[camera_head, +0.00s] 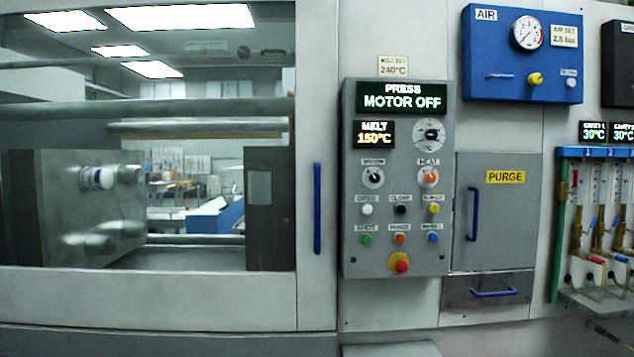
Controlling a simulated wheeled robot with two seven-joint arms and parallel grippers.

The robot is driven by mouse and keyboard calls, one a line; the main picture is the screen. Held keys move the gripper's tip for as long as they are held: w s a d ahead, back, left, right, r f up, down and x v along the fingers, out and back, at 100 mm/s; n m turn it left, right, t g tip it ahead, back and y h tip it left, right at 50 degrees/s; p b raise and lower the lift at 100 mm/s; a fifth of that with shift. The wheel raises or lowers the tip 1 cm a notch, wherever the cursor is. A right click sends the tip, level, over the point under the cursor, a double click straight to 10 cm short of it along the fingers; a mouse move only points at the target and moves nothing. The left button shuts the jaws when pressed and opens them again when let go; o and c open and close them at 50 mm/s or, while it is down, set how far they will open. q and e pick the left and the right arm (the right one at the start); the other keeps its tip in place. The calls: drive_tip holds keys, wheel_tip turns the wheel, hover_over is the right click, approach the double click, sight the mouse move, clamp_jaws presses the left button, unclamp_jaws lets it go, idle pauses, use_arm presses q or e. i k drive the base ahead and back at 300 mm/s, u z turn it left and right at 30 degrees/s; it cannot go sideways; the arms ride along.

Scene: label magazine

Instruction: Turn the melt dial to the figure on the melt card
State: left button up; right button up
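The melt card (393,66) is a small cream card above the control panel and appears to read 240°C. The grey control panel (395,255) is upright on the machine front. Its melt display (374,134) reads 150°C in amber. The melt dial (430,133) is the round white-faced dial right of that display; its exact setting is too small to read. The display above (402,98) reads PRESS MOTOR OFF. Neither of my grippers is in view.
Below the dial are a selector knob (373,177), the orange heat knob (428,177), several push buttons and a red stop button (401,264). A blue door handle (317,208) is left of the panel, the purge door (520,225) right. The blue air panel (490,70) is upper right.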

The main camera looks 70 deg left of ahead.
sight(431, 133)
drive_tip(key=u, duration=1.8)
